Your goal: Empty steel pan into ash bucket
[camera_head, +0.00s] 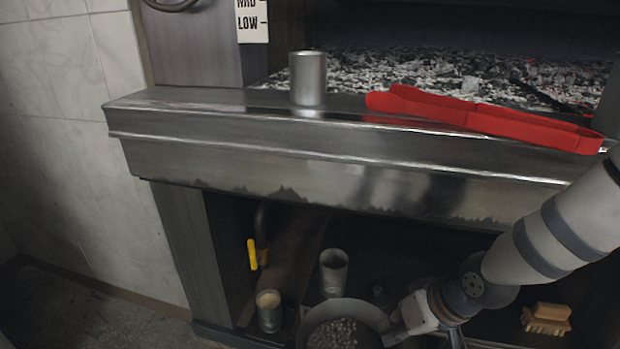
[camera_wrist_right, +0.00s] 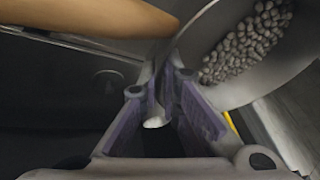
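The steel pan (camera_head: 372,313) is a round grey vessel with grey lumps inside, low at the bottom of the head view. It also shows at the top right of the wrist view (camera_wrist_right: 290,78). My right gripper (camera_head: 392,330) is at the pan's right side. In the wrist view its two purple-padded fingers (camera_wrist_right: 165,105) are closed around a thin grey metal part at the pan's edge, with its pale end showing between them. I cannot clearly make out an ash bucket. My left gripper is not in view.
A steel ledge with a metal cylinder (camera_head: 308,78) and red tongs (camera_head: 480,116) overhangs the lower space. Beside the pan are an open metal cup (camera_head: 333,272) and a cup with beige contents (camera_head: 268,312). A brush (camera_head: 546,318) lies right.

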